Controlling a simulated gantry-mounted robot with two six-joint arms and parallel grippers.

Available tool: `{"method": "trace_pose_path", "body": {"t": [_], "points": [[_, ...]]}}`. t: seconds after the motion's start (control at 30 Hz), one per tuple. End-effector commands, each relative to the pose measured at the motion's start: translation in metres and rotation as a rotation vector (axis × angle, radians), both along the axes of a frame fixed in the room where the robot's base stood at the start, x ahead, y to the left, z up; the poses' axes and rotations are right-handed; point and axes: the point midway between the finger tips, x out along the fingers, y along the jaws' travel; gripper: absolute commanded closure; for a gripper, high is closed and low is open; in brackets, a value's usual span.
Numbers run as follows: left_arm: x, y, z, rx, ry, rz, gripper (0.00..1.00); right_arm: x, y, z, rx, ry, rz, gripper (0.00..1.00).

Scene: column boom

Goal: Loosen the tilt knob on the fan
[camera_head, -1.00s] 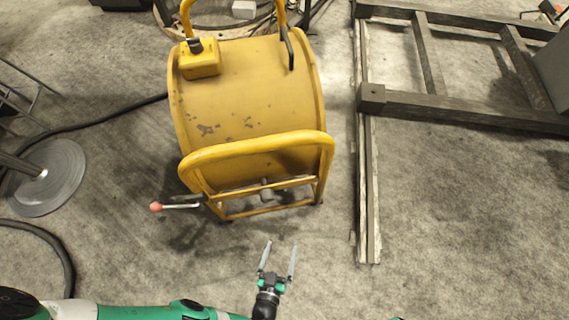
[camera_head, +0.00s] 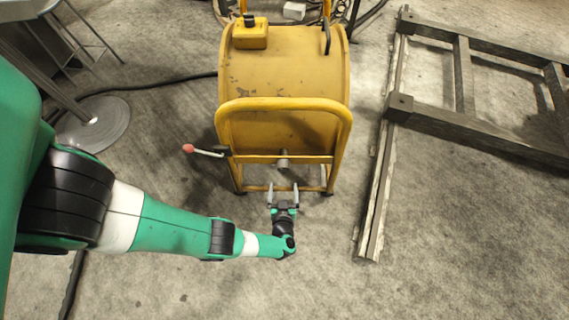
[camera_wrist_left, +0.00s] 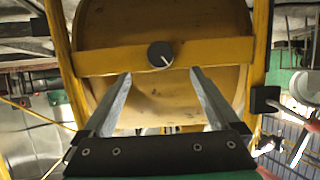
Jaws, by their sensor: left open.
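The fan (camera_head: 285,78) is a worn yellow drum in a tubular yellow frame, standing at the upper middle of the head view. A grey knob (camera_head: 283,160) sits on the frame's lower crossbar. In the left wrist view the knob (camera_wrist_left: 160,55) is round and dark with a white line, on a yellow bar. My left gripper (camera_head: 283,189) is open and empty in front of the knob. In the left wrist view its fingers (camera_wrist_left: 161,74) point toward the knob, one to each side and apart from it. My right gripper is out of view.
A lever with a red ball (camera_head: 188,148) sticks out left of the fan's frame. A dark timber frame (camera_head: 480,125) lies to the right. A round grey stand base (camera_head: 94,122) and a black cable (camera_head: 160,87) are at left. Bare floor lies front right.

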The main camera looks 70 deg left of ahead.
Motion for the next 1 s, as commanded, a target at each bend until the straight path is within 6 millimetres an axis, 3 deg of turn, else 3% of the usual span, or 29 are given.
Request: {"method": "trace_pose_path", "body": {"t": [0.4, 0.6, 0.83, 1.0], "points": [[0.024, 0.076, -0.039, 0.000, -0.001, 0.005, 0.05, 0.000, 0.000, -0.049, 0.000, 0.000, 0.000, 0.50], [0.030, 0.090, -0.041, 0.000, 0.000, 0.000, 0.05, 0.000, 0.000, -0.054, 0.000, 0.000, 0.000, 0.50], [0.030, 0.090, -0.040, 0.000, 0.000, -0.001, 0.05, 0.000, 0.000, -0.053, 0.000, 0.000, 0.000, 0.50], [0.030, 0.090, -0.040, 0.000, 0.000, -0.001, 0.35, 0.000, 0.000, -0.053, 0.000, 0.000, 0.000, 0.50]]}}
